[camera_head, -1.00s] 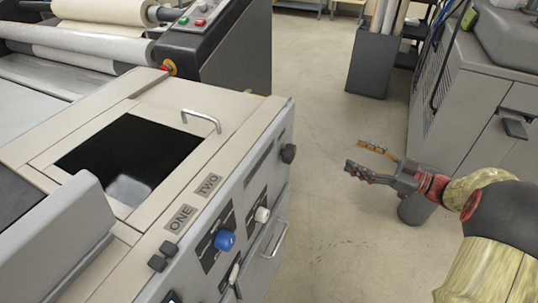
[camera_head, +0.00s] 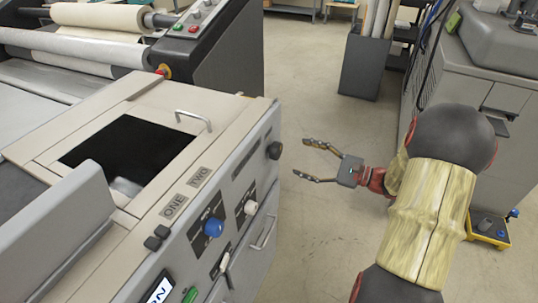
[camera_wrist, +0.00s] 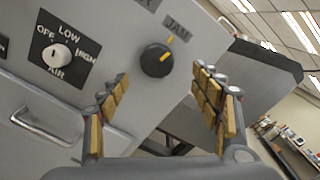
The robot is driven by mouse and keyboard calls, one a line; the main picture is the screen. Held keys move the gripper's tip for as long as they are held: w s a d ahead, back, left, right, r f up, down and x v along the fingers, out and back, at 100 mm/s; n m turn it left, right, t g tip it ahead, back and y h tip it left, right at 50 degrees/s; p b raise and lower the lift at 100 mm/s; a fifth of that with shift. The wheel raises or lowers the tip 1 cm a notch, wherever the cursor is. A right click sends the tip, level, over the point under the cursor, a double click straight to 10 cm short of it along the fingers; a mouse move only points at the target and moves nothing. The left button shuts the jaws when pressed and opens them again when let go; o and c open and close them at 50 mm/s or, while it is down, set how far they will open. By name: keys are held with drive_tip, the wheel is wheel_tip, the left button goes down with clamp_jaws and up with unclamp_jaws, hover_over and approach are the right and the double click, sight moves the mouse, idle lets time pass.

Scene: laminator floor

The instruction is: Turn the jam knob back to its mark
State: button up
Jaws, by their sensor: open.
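The jam knob (camera_head: 274,150) is a black round knob on the machine's side panel, near its far end. In the wrist view the knob (camera_wrist: 156,61) sits under a JAM label and shows between my fingertips. A yellow stroke (camera_wrist: 169,40) lies at its upper right; I cannot tell clearly how much of it is on the knob and how much on the panel. My gripper (camera_head: 301,158) is open and empty, a short way right of the knob in the head view, fingers pointing at the panel. Its fingers (camera_wrist: 160,78) appear spread either side of the knob, not touching it.
A white AIR knob (camera_wrist: 62,56) with OFF, LOW and HIGH marks, a blue knob (camera_head: 213,228) and a panel handle (camera_head: 264,232) are nearby. A grey cabinet (camera_head: 458,95) stands at the right. The floor (camera_head: 305,85) between is clear.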

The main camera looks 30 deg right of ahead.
sight(280, 152)
drive_tip(key=shift+w+a+f+m+b, duration=0.1)
drive_tip(key=shift+w+a+m+b, duration=0.3)
drive_tip(key=shift+w+a+m, duration=0.75)
drive_tip(key=shift+w+a+f+m+b, duration=0.1)
drive_tip(key=shift+w+a+m+b, duration=0.35)
drive_tip(key=shift+w+a+m, duration=0.65)
drive_tip(key=shift+w+a+f+m+b, duration=0.1)
drive_tip(key=shift+w+a+m+b, duration=0.35)
drive_tip(key=shift+w+m, duration=0.75)
drive_tip(key=shift+s+r+m, duration=0.1)
drive_tip(key=shift+s+m, duration=0.25)
drive_tip(key=shift+s, duration=0.05)
drive_tip(key=c, duration=1.1)
